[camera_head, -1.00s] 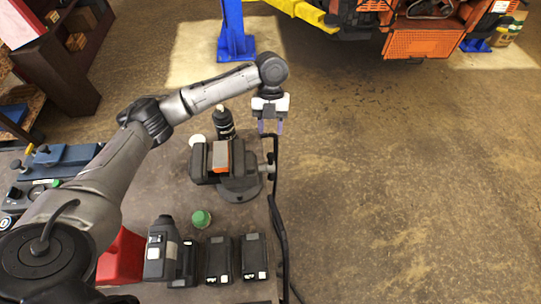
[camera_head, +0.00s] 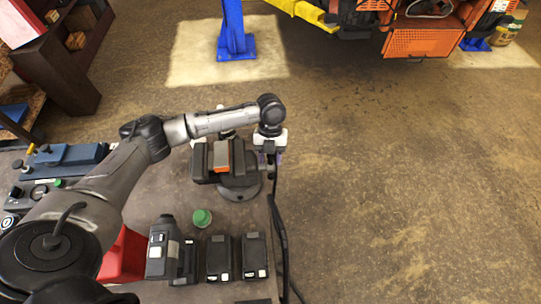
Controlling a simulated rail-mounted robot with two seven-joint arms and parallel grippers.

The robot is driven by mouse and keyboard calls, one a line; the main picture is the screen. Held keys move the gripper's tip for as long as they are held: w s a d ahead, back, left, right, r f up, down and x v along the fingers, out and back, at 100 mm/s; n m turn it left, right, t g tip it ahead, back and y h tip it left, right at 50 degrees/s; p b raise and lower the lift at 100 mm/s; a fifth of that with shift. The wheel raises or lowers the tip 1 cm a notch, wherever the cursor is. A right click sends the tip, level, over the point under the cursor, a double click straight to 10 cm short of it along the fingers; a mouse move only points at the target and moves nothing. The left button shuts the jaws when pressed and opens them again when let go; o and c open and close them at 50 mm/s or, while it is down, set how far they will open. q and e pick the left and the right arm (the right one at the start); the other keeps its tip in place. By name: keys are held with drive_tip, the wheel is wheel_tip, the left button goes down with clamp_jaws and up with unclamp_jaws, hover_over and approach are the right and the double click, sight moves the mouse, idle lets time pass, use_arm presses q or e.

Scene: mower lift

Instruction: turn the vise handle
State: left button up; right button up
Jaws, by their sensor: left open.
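The vise (camera_head: 238,178) is dark grey and stands on the workbench's right side, with an orange and grey block (camera_head: 222,156) at its jaws. Its handle is at the vise's right end and is mostly hidden behind my left gripper. My left gripper (camera_head: 270,160) points down over that right end, its fingers on either side of the handle area. It is open; I cannot tell whether the fingers touch the handle. My right gripper is not in view.
On the workbench (camera_head: 150,200) stand a green-capped item (camera_head: 202,218), a drill-like tool (camera_head: 161,248) and black battery packs (camera_head: 219,258). A red container (camera_head: 122,258) is at the left. A black cable (camera_head: 281,235) hangs along the right edge. The floor (camera_head: 400,180) beyond is clear.

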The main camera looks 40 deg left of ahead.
use_arm(q)
drive_tip(key=shift+c, duration=0.2)
drive_tip(key=c, duration=0.7)
drive_tip(key=shift+s+d+r+t+y+p, duration=0.25)
drive_tip(key=shift+t+y+p, duration=0.25)
drive_tip(key=shift+p, duration=0.75)
drive_tip(key=shift+f+p, duration=0.1)
drive_tip(key=shift+p, duration=0.2)
drive_tip(key=o, duration=0.7)
drive_tip(key=shift+o, duration=0.2)
